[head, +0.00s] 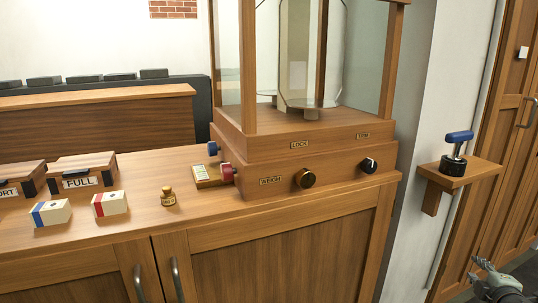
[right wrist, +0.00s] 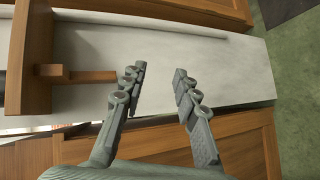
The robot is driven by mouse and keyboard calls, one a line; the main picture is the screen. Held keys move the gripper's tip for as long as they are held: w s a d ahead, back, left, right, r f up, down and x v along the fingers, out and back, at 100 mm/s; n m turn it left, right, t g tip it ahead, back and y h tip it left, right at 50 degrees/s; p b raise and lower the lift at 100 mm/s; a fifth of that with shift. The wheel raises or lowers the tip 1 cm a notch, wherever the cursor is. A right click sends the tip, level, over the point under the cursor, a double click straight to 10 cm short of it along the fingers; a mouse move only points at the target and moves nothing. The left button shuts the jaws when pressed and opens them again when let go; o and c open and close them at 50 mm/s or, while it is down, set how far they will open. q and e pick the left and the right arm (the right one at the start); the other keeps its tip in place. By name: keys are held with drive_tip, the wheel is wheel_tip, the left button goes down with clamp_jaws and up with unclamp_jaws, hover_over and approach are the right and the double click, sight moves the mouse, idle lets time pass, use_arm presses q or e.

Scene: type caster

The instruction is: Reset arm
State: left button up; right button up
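My right gripper (head: 490,281) is at the lower right corner of the head view, below and right of the small wall shelf (head: 470,170). In the right wrist view its two fingers (right wrist: 159,88) are spread apart with nothing between them. A blue-handled device with a dark round base (head: 457,153) stands upright on the shelf, apart from the gripper. My left gripper does not show in either view.
A panelled door (head: 500,150) is at right. The white wall (right wrist: 190,60) lies beyond my right fingers.

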drive_tip(key=s+d+f+m+g+h, duration=0.1)
drive_tip(key=s+d+f+m+g, duration=0.3)
drive_tip(key=s+f, duration=0.75)
drive_tip(key=s+d+f+m+g+h, duration=0.15)
drive_tip(key=s+d+f+g, duration=0.3)
drive_tip(key=s+f, duration=0.65)
drive_tip(key=s+a+f+m+y, duration=0.1)
drive_tip(key=s+a+f+y, duration=0.1)
drive_tip(key=a, duration=1)
drive_tip(key=s+a+f+m+g+y, duration=0.1)
drive_tip(key=s+a+f, duration=0.4)
drive_tip(key=a, duration=0.7)
drive_tip(key=s+a+f+m+g+y, duration=0.1)
drive_tip(key=s+a+f+m+y, duration=0.2)
drive_tip(key=a+f, duration=0.4)
drive_tip(key=a+y, duration=0.1)
drive_tip(key=a, duration=0.4)
drive_tip(key=shift+s+a, duration=0.2)
drive_tip(key=shift+a, duration=0.2)
